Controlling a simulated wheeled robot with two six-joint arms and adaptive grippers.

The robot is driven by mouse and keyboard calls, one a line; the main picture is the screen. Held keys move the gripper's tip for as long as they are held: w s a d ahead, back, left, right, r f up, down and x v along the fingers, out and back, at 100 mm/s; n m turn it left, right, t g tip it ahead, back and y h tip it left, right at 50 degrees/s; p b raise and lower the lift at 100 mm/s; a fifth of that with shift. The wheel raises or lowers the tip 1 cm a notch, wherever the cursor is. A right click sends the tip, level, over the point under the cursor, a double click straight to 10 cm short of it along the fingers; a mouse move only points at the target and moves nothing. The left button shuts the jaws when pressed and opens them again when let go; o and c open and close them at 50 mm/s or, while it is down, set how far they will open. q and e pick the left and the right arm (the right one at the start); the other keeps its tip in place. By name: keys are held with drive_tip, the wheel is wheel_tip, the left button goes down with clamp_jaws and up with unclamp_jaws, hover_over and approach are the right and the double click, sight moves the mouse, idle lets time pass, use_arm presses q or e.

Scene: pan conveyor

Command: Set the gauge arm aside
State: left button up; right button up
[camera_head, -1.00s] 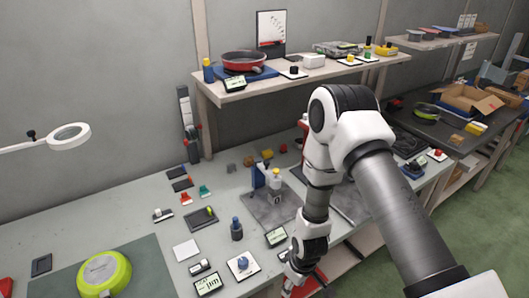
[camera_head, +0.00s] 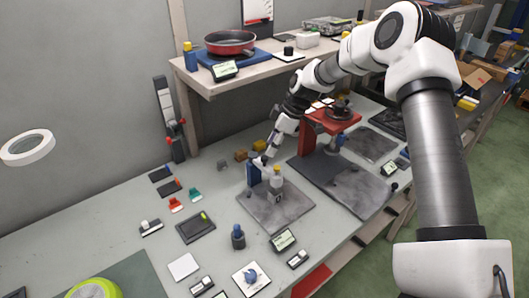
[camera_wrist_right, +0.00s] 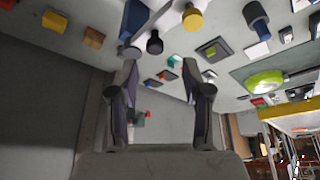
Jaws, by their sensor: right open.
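The gauge fixture has a blue post (camera_head: 253,174) on a grey plate (camera_head: 285,211), with a pale, yellow-topped cylinder (camera_head: 276,186) beside it. A thin grey bar, which looks like the gauge arm (camera_wrist_right: 157,17), runs past the blue post in the right wrist view, with a black knob (camera_wrist_right: 154,43) near it. My right gripper (camera_head: 267,152) is just above and behind the post. Its two fingers (camera_wrist_right: 160,80) are apart with nothing between them, and the knob lies beyond the tips. Contact with the arm cannot be seen. My left gripper is out of view.
A red stand (camera_head: 322,122) with a dark pan part is right of the fixture. Yellow and brown blocks (camera_head: 241,155) sit behind. A shelf (camera_head: 230,80) with a red pan overhangs the back. Small parts and displays cover the left bench, with bare patches between them.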

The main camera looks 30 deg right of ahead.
sight(265, 156)
drive_tip(key=x, duration=0.4)
drive_tip(key=w+x, duration=0.1)
drive_tip(key=shift+d+f+p, duration=0.2)
drive_tip(key=shift+f+p, duration=0.1)
drive_tip(key=shift+f, duration=0.05)
drive_tip(key=shift+s+a+r, duration=0.1)
drive_tip(key=shift+s+r, duration=0.15)
clamp_jaws()
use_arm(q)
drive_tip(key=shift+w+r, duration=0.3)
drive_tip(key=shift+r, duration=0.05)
use_arm(e)
drive_tip(key=shift+f, duration=0.1)
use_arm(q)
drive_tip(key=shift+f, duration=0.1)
